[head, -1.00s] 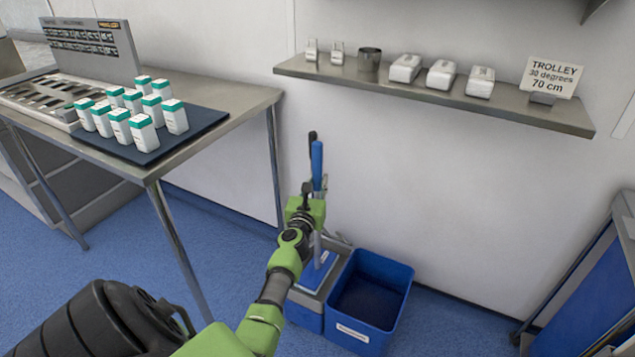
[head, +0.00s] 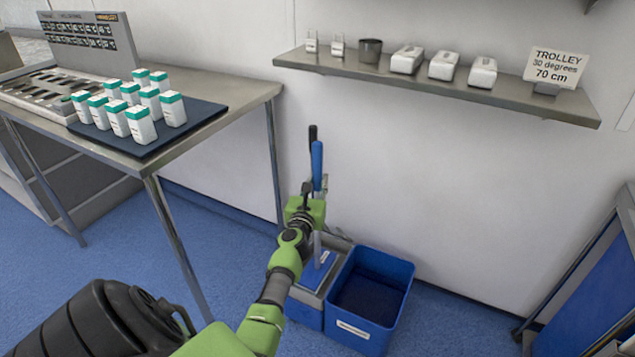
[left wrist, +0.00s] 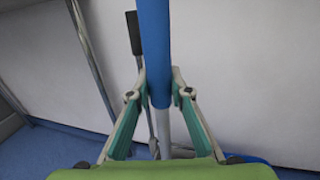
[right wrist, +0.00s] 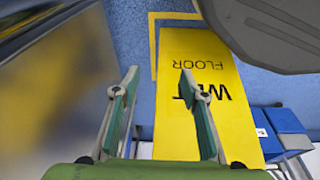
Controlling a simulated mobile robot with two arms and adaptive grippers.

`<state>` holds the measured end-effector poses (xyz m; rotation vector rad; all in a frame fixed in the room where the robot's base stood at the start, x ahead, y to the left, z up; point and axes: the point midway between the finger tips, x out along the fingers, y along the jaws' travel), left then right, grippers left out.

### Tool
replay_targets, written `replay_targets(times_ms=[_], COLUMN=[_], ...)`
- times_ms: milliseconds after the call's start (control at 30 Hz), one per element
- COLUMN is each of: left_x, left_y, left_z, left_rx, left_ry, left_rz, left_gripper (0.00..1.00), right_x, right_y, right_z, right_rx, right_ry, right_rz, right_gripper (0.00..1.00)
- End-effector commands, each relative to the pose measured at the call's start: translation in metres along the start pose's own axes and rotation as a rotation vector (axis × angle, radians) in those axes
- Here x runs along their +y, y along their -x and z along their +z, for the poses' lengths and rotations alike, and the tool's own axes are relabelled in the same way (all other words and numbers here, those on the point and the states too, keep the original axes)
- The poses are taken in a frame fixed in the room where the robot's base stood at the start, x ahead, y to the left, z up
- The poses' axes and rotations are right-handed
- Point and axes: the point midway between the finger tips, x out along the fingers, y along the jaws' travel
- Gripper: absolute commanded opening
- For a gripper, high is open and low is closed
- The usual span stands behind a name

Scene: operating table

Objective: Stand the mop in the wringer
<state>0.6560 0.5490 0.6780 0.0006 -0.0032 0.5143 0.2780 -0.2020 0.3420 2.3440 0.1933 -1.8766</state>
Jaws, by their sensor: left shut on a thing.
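The mop's blue upper handle (head: 317,160) stands close to upright by the wall; its grey pole runs down toward the wringer. My left gripper (head: 316,190) is shut on the handle. In the left wrist view both fingers (left wrist: 159,90) press on the blue handle (left wrist: 155,40). The wringer (head: 310,292), a grey and blue unit with a black-tipped lever (head: 313,135), is on the floor below. My arm partly hides the mop's foot, so I cannot tell how it sits there. My right gripper (right wrist: 154,90) is open and empty in the right wrist view.
A blue bucket (head: 398,300) stands right of the wringer. A steel table (head: 255,96) with white bottles (head: 140,122) is at left. A wall shelf (head: 520,100) is above. A yellow wet-floor sign (right wrist: 190,60) shows near my right gripper.

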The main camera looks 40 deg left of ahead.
Motion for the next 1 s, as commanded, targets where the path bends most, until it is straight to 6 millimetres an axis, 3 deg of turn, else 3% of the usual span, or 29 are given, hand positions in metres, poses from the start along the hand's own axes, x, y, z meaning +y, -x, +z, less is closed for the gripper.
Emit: replay_targets(times_ms=[1000], left_x=[0.0], left_y=[-0.001], left_z=[-0.019], left_rx=[-0.005], left_ry=[0.0], left_rz=[0.0], left_gripper=[0.0], right_x=[0.004], right_y=[0.065], right_z=[-0.031], right_rx=[0.038], right_ry=[-0.007], right_rz=[0.006], right_gripper=[0.4])
